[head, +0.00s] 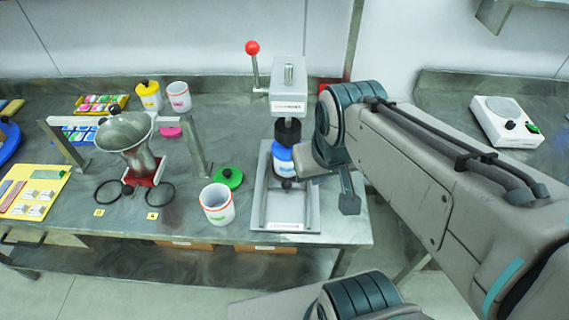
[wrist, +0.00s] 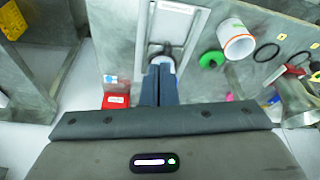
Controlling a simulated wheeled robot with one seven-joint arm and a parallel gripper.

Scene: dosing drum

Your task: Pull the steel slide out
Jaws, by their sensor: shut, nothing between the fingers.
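A steel bed with raised side rails (head: 261,200) lies under the press, its label at the front edge; its frame also shows in the wrist view (wrist: 199,30). I take the slide to be in this bed, but its own outline is not clear. Contact cannot be told.
A white jar (head: 217,204) and green lid (head: 228,177) stand left of the bed. A steel funnel (head: 127,135) on a frame is further left. The press lever with red ball (head: 252,48) rises behind. A scale (head: 505,120) is at right.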

